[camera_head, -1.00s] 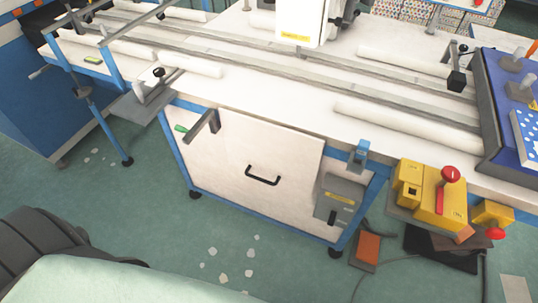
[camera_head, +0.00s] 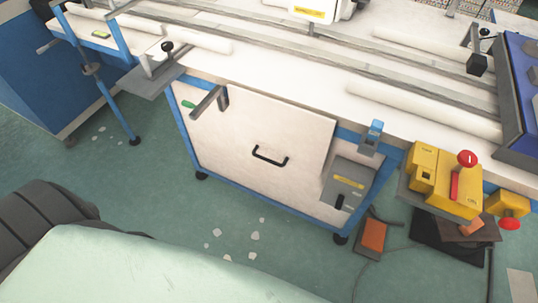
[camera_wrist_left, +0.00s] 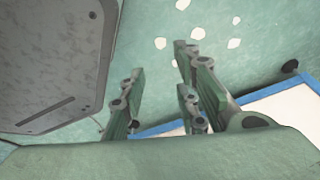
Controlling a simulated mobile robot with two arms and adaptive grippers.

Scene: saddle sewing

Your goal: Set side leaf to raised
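The side leaf (camera_head: 240,130) is most likely the white panel with a black handle (camera_head: 269,156) on the front of the blue-framed table. It hangs down below the worktop, close to upright. A blue clamp-like part (camera_head: 371,138) sits at the worktop edge by its upper right, and a grey bracket (camera_head: 208,101) is at its upper left. My left gripper (camera_wrist_left: 158,62) is open and empty in the left wrist view, with floor between its fingers. A white surface with blue edging (camera_wrist_left: 272,104) shows beyond its right finger. Neither gripper shows in the head view.
A yellow control box (camera_head: 440,180) with a red knob juts out at the right. A grey box (camera_head: 347,185) is beside the panel. A blue support leg (camera_head: 112,112) stands at the left. Floor in front is open, with pale scraps (camera_head: 254,236). Cables lie at lower right.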

